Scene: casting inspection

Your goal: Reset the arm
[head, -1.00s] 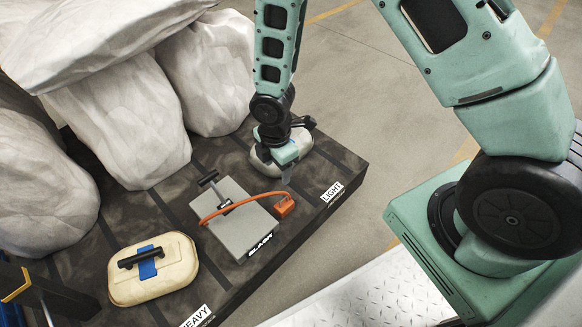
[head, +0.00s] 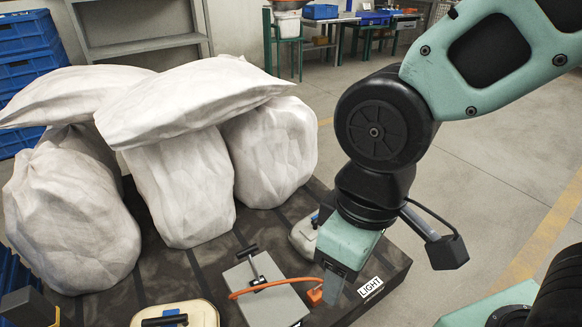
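My gripper (head: 335,284) points down at the end of my folded teal and black arm, right of centre in the head view. It hangs in front of the platform's right part, near the LIGHT label (head: 371,286). Its fingers show edge-on, so I cannot tell whether they are open or shut. I see nothing held below them.
A grey box (head: 262,294) with a black handle and orange cable (head: 314,296) lies on the dark platform (head: 200,268). A cream case (head: 190,308) is cut off below. A pale object (head: 302,238) is partly hidden behind my gripper. White sacks (head: 180,190) stand left; open floor lies right.

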